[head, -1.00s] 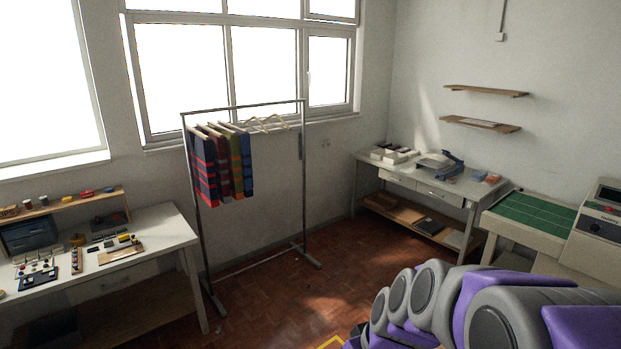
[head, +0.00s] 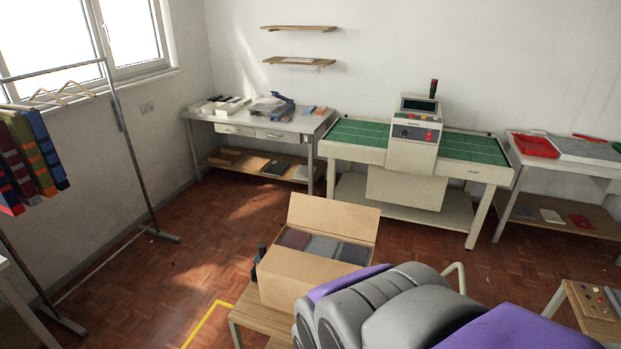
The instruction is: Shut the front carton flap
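An open cardboard carton (head: 300,277) stands on a low wooden table in the lower middle of the head view. One flap (head: 331,217) stands raised along its far side. Folded dark red, grey and dark blue-grey items (head: 322,248) show inside. The near side shows as a plain brown panel; I cannot tell whether a front flap hangs over it. My purple and grey arm covers the carton's lower right part. My gripper is not recognisable in the view.
The low table (head: 249,316) has a small black object (head: 261,251) by the carton's left end. A machine with green tops (head: 416,130) stands behind. A clothes rack (head: 125,130) is at left. Bare floor lies between. A small wooden table (head: 590,312) is at lower right.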

